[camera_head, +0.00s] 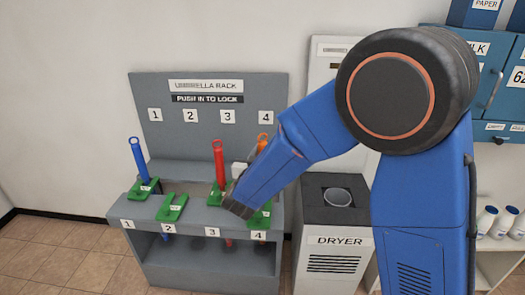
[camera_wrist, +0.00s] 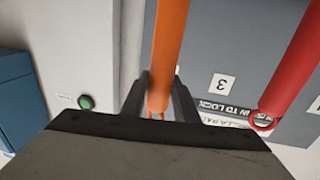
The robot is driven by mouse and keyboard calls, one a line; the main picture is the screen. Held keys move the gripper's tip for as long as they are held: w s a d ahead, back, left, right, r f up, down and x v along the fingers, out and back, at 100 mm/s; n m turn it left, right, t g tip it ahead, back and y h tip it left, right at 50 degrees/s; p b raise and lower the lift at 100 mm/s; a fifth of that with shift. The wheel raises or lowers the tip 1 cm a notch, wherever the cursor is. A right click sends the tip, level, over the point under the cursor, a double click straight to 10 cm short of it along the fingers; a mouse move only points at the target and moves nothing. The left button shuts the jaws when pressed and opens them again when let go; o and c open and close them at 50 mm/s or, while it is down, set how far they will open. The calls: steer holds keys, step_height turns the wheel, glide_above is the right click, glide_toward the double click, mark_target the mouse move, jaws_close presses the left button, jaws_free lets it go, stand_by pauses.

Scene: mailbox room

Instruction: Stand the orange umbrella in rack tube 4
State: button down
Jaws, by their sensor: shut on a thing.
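The orange umbrella (camera_head: 264,141) stands roughly upright at the right end of the grey umbrella rack (camera_head: 160,215), in front of the upper label 4. Most of its shaft is hidden behind my arm in the head view. In the wrist view, my gripper (camera_wrist: 160,98) is shut on the orange umbrella (camera_wrist: 171,35), with a dark finger on each side. Rack tube 4 has a green clip (camera_head: 264,216), partly covered by my arm. I cannot tell how deep the umbrella sits in tube 4 or whether the clip is locked.
A red umbrella (camera_head: 219,165) stands in tube 3, close left of my gripper, and a blue umbrella (camera_head: 139,160) in tube 1. Tube 2's green clip (camera_head: 172,207) has no umbrella. The dryer (camera_head: 338,245) stands right of the rack. Blue mailboxes (camera_head: 505,85) are farther right.

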steer(key=c, duration=1.3)
jaws_free()
steer(key=s+a, duration=0.3)
steer(key=s, duration=1.4)
steer(key=shift+a, duration=0.1)
